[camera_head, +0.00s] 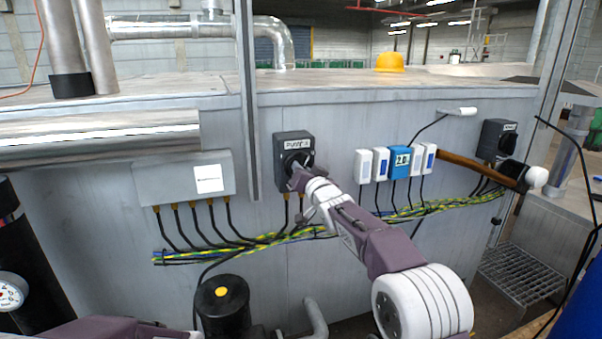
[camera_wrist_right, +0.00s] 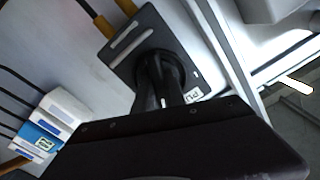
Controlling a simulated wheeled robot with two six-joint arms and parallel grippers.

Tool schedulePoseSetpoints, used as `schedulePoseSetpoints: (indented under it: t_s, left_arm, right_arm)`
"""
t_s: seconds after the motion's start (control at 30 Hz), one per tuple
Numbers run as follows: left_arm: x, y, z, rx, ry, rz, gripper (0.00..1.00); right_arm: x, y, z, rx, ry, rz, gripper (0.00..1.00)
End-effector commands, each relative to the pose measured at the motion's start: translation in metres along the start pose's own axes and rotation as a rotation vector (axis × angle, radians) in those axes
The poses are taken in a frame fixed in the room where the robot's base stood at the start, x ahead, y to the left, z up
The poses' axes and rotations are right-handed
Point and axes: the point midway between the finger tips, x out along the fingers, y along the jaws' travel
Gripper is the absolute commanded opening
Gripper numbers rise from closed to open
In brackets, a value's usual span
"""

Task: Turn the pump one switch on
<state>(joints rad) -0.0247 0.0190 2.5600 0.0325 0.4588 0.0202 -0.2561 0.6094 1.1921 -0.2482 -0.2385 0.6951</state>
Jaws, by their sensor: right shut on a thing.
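The pump switch (camera_head: 293,150) is a dark grey box with a white label beginning "PUMP" and a round black knob, mounted on the grey metal wall. My right gripper (camera_head: 299,172) reaches up to it from the lower right and is shut on the knob, covering much of it. In the right wrist view the switch box (camera_wrist_right: 125,50) appears tilted, and the dark fingers of the right gripper (camera_wrist_right: 163,92) meet at the round knob base. The knob's exact angle is hard to tell. My left gripper is out of view.
A second dark switch box (camera_head: 498,138) is on the wall at the right, near a wooden-handled hammer (camera_head: 470,163). White modules and a blue one (camera_head: 400,161) sit between the switches. A grey junction box (camera_head: 180,180) is at left, with cables below.

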Motion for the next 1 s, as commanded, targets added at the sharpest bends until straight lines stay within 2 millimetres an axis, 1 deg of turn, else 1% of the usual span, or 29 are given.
schedulePoseSetpoints:
  t_s: [0.03, 0.3, 0.5, 0.7, 1.0]
  left_arm:
    - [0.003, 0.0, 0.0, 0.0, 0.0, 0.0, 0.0]
    - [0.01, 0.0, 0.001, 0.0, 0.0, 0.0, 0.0]
    - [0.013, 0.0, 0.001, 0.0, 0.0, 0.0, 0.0]
    - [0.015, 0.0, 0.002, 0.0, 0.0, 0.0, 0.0]
    - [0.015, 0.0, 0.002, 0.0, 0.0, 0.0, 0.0]
  right_arm:
    - [0.0, 0.002, 0.003, -0.04, -0.003, 0.002, 0.0]
    - [0.0, 0.002, 0.003, -0.256, -0.004, 0.002, 0.0]
    - [0.0, 0.002, 0.003, -0.369, -0.005, 0.002, 0.0]
    - [0.0, 0.001, 0.003, -0.438, -0.005, 0.002, 0.0]
    - [0.0, 0.001, 0.003, -0.471, -0.006, 0.002, 0.0]
